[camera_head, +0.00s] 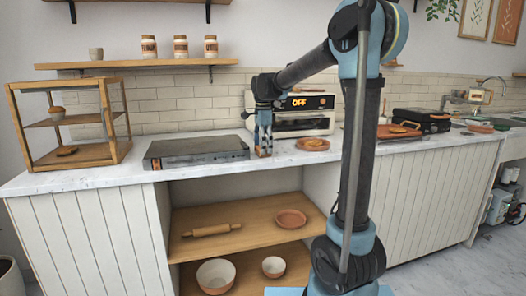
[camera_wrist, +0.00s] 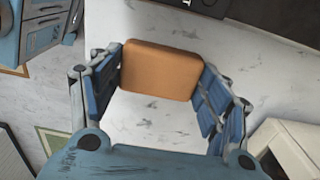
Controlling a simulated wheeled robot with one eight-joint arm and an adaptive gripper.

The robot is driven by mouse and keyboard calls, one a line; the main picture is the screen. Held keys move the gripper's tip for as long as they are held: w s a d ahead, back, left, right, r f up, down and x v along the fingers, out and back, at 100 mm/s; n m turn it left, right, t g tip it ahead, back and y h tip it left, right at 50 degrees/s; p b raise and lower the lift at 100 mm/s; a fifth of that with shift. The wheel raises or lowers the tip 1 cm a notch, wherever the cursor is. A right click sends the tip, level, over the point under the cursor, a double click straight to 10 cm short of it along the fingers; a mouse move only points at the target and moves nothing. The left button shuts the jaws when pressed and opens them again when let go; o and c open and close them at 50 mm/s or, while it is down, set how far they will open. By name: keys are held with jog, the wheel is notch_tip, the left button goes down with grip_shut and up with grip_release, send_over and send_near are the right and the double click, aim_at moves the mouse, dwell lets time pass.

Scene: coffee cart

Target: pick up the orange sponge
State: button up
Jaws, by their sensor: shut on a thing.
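The orange sponge (camera_wrist: 160,70) is a rounded block between the two blue finger pads of my gripper (camera_wrist: 160,82) in the wrist view. The gripper is shut on it, with a pad against each side. In the head view my gripper (camera_head: 264,143) points down at the counter in front of the oven, and the sponge there is mostly hidden by the fingers. From these views I cannot tell whether the sponge touches the counter.
A flat dark appliance (camera_head: 197,151) lies left of my gripper. The oven (camera_head: 304,122) stands close behind it. A terracotta plate (camera_head: 313,144) sits to the right on the marble counter (camera_head: 125,175). A wooden display case (camera_head: 70,122) stands at far left.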

notch_tip(320, 180, up, 10)
dwell(0.5)
jog(key=shift+o, duration=0.3)
jog(key=shift+f, duration=0.1)
jog(key=shift+c, duration=1.2)
jog(key=shift+d, duration=0.1)
